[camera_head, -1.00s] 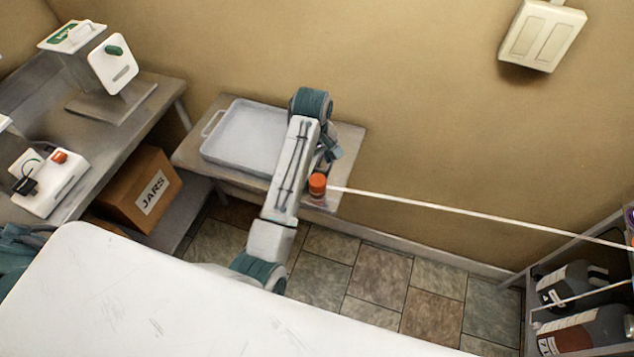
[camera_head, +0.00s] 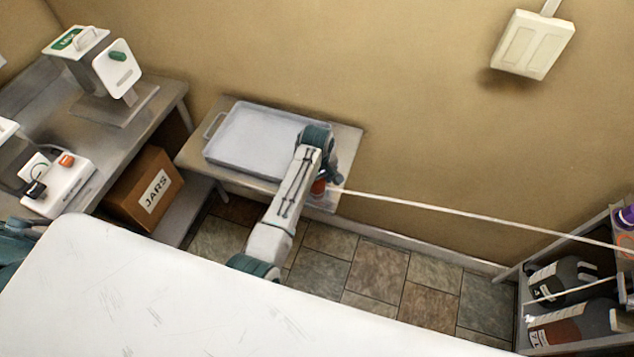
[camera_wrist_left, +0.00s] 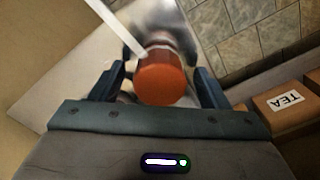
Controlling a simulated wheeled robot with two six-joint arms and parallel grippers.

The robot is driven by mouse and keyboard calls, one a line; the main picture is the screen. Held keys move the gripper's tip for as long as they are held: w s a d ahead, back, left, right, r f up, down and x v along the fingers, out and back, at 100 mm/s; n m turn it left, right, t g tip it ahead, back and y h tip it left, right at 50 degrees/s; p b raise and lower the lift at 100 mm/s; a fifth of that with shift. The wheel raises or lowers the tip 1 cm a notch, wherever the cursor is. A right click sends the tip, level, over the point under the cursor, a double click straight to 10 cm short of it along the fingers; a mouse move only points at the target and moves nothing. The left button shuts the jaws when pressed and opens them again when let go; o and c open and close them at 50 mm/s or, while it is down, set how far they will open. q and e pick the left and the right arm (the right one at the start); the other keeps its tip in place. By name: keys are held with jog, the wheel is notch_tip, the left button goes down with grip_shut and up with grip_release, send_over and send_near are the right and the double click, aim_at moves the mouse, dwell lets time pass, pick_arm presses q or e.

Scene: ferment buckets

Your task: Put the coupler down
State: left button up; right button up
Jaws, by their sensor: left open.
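The coupler is an orange-red cylinder (camera_head: 318,187) on the end of a white hose (camera_head: 450,211), at the front right part of a small side table (camera_head: 348,140). In the head view my left arm and gripper (camera_head: 331,172) partly cover it. In the left wrist view the coupler (camera_wrist_left: 162,80) is between the two dark fingers of my left gripper (camera_wrist_left: 160,84), with a shiny metal surface behind it. The fingers are spread and the gripper is open. I cannot tell whether the coupler touches the surface. My right gripper does not show.
A grey tray (camera_head: 255,140) lies on the side table, left of my gripper. A JARS box (camera_head: 145,188) and a bench with machines (camera_head: 105,68) stand at left. Shelves with dark jugs (camera_head: 565,280) are at right.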

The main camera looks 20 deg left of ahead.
pick_arm(q)
jog(key=shift+f, duration=0.2)
jog(key=c, duration=1.2)
jog(key=shift+c, duration=0.2)
jog(key=shift+w+r, duration=0.1)
